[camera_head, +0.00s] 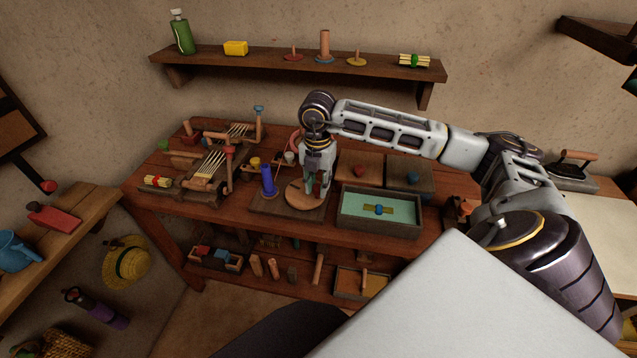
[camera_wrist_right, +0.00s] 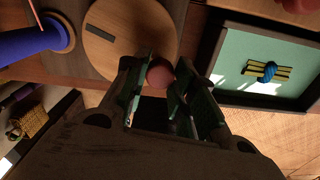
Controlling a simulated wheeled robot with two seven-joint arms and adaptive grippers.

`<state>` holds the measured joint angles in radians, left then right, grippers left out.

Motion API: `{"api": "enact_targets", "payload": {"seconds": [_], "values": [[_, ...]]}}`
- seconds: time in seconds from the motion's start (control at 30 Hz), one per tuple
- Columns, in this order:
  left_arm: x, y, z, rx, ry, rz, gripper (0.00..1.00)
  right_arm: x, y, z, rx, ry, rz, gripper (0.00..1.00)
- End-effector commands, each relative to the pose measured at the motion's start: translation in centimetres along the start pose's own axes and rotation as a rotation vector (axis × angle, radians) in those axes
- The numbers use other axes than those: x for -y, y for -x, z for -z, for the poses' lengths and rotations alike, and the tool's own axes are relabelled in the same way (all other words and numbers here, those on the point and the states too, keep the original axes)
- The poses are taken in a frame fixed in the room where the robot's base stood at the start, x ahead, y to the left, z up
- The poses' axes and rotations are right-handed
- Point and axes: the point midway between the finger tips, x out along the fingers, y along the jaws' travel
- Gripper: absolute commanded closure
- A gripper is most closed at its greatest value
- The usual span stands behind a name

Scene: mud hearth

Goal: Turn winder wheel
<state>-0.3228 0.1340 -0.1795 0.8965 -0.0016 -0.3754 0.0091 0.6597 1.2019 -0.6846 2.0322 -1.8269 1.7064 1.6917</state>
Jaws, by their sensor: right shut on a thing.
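The winder wheel (camera_head: 298,197) is a round, flat wooden disc on a dark base board on the table. In the right wrist view the wheel (camera_wrist_right: 118,30) shows a dark bar mark on its top. My right gripper (camera_head: 318,190) points down at the wheel's right side. In the right wrist view its fingers (camera_wrist_right: 160,85) are shut on the wheel's round reddish-brown handle knob (camera_wrist_right: 160,73). A blue spool (camera_head: 268,180) stands upright just left of the wheel, on the same board. My left gripper is not in view.
A tray with a green inside (camera_head: 378,227) holds a blue-tied yellow bundle, right of the wheel. Wooden frames with pale tines (camera_head: 205,165) stand at the left. A wall shelf (camera_head: 300,65) hangs behind.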

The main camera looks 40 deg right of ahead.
Motion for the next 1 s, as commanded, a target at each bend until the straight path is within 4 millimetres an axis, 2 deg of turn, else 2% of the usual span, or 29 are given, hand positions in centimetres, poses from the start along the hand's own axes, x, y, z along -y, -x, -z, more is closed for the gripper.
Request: {"api": "enact_targets", "payload": {"seconds": [0.43, 0.47, 0.6, 0.63, 0.83, 1.0], "values": [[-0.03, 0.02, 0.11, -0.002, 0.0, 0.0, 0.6, -0.1, 0.19, -0.09, 0.003, -0.012, -0.004, 0.97], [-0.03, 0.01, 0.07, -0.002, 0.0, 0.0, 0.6, -0.1, 0.19, -0.09, 0.003, -0.012, -0.004, 0.71], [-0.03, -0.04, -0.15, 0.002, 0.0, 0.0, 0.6, -0.08, 0.14, -0.06, 0.002, -0.011, -0.003, 0.53], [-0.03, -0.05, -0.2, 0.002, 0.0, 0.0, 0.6, -0.07, 0.13, -0.05, 0.002, -0.011, -0.003, 0.51], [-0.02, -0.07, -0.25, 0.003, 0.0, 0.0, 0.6, -0.04, 0.06, -0.01, 0.001, -0.01, -0.002, 0.51], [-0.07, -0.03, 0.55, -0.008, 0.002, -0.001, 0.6, -0.04, 0.16, 0.0, 0.001, -0.01, -0.001, 0.51]]}}
